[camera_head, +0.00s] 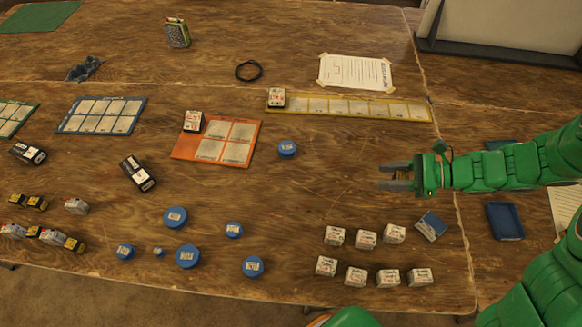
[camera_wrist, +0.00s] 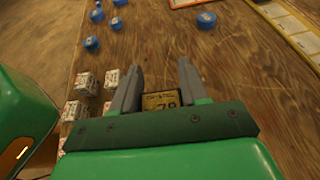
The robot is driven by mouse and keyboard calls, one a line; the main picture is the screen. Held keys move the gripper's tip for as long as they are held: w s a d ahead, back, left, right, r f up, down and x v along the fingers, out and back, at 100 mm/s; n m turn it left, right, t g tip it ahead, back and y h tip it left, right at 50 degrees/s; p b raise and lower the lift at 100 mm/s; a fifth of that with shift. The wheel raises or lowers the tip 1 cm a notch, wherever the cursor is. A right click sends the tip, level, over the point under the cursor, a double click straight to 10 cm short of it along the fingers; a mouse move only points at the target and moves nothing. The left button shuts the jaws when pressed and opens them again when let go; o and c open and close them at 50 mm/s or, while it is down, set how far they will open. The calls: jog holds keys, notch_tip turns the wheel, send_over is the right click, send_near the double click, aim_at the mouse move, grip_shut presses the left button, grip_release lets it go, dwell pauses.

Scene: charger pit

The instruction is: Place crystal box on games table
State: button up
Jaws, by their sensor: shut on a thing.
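My gripper (camera_head: 381,176) is over the right part of the wooden games table (camera_head: 330,205), pointing left. In the wrist view, my gripper (camera_wrist: 160,66) has its two grey fingers apart around a small dark box with a yellowish label (camera_wrist: 160,103), close to the palm. This box is held between the fingers. Only its upper part shows above the green palm edge, so I cannot read all of its label. In the head view the held box is hardly visible. The table surface beyond the fingertips is bare wood.
Several small white boxes (camera_head: 365,239) stand near the front right edge. Several blue round pieces (camera_head: 187,256) lie left of them. An orange card (camera_head: 216,151) and a yellow strip (camera_head: 414,111) lie farther back. Bare wood lies just left of my gripper.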

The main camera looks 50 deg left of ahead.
jog(key=s+n+g+h, duration=0.1)
jog(key=s, duration=0.3)
send_over(365, 173)
jog(key=f, duration=0.9)
jog(key=shift+s+d, duration=0.3)
jog(key=shift+d, duration=0.05)
jog(key=shift+w+a+f, duration=0.2)
jog(key=shift+f, duration=0.2)
jog(key=shift+w+a+f, duration=0.15)
jog(key=shift+f, duration=1.55)
jog(key=shift+f, duration=0.15)
jog(key=o, duration=1)
